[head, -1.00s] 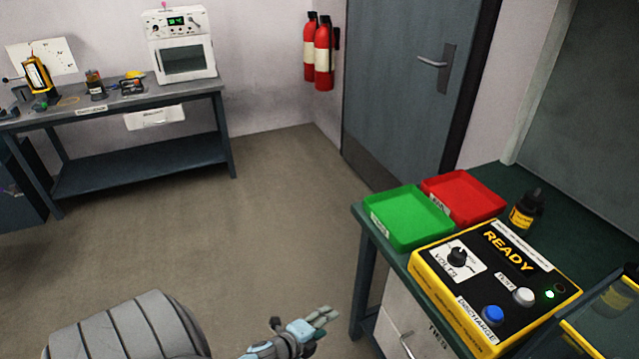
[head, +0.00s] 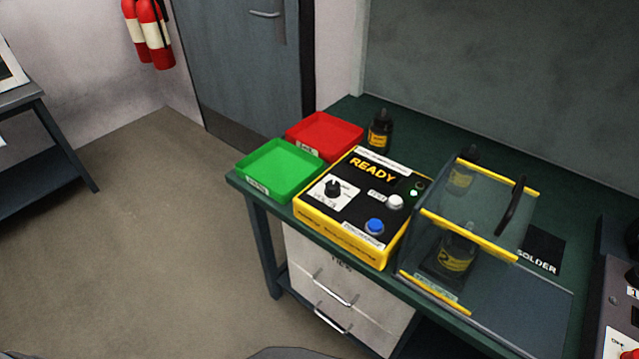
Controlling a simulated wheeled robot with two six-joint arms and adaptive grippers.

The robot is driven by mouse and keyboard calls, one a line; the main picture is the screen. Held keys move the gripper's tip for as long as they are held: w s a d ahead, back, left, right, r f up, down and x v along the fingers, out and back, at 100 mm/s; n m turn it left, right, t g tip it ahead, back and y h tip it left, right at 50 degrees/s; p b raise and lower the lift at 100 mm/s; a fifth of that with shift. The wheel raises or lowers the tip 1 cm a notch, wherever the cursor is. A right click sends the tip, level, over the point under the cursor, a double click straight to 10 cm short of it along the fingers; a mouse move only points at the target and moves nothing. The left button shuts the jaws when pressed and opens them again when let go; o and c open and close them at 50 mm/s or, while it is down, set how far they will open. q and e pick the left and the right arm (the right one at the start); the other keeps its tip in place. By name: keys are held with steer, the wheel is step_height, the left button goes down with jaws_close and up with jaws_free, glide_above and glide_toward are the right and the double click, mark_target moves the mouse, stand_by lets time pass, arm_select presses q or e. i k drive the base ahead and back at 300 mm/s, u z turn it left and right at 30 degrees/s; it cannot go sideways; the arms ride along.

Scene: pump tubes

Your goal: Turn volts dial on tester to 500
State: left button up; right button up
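The tester (head: 345,232) is a yellow and black box on the green bench, with READY lit on its top. Its volts dial (head: 333,189) is a black knob on a white plate at the top left; its setting is too small to read. Neither gripper is in view, and nothing touches the dial.
A green tray (head: 278,172) and a red tray (head: 324,137) sit left of and behind the tester. A dark bottle (head: 379,132) stands behind it. A clear yellow-edged cover (head: 470,225) over dark bottles stands close on the right. Drawers (head: 340,290) are below; floor at left is clear.

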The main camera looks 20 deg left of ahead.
mark_target(333, 190)
steer(key=k, duration=1.25)
steer(key=z, duration=0.7)
steer(key=i, duration=1.65)
steer(key=u, duration=0.5)
